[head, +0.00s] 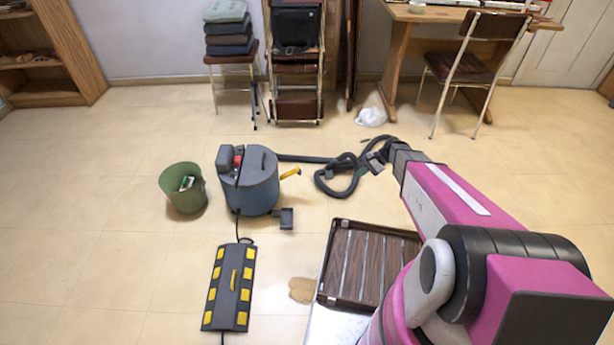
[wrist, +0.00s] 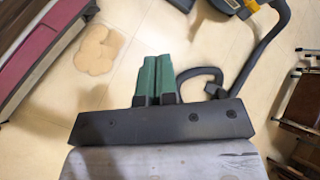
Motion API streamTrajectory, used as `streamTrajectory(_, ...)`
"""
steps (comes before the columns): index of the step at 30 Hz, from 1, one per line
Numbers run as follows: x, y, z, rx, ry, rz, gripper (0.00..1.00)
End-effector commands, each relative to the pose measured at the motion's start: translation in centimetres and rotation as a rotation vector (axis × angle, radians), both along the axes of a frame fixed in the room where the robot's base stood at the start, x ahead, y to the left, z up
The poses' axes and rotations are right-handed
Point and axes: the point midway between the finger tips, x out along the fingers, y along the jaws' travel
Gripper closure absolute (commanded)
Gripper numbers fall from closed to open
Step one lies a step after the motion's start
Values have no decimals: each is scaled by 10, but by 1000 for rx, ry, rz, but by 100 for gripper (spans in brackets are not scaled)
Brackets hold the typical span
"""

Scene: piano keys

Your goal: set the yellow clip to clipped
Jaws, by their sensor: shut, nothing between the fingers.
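A yellow clip (head: 290,173) sticks out from the right side of the grey-blue vacuum cleaner (head: 262,190) in the head view, tilted up to the right. Its exact setting is too small to tell. In the wrist view the vacuum's edge (wrist: 225,5) shows at the top, with a small yellow part by it. My gripper (wrist: 155,62) has two green fingers side by side, shut and empty, pointing over the floor. In the head view my gripper (head: 376,158) is small, above the hose and right of the clip, not touching the clip.
The black hose (head: 335,182) loops on the floor right of the vacuum. A green bin (head: 182,190) stands left of it, and a black-yellow cable ramp (head: 229,290) lies in front. A slatted brown rack (head: 365,262) is near my arm. A brown stain (head: 302,290) marks the floor.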

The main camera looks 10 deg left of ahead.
Motion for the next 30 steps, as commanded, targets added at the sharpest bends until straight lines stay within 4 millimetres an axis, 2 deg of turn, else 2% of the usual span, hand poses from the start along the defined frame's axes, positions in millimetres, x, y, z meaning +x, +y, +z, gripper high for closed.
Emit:
streamTrajectory(1, 29, 20, -33, 64, 79, -43, 100)
streamTrajectory(6, 75, 77, -104, 279, 347, -183, 100)
streamTrajectory(12, 116, 124, -183, 499, 639, -302, 100)
streamTrajectory(15, 128, 137, -211, 577, 743, -336, 100)
streamTrajectory(18, 135, 144, -228, 629, 811, -356, 100)
streamTrajectory(21, 137, 147, -236, 658, 846, -367, 100)
streamTrajectory(30, 137, 147, -236, 665, 854, -369, 100)
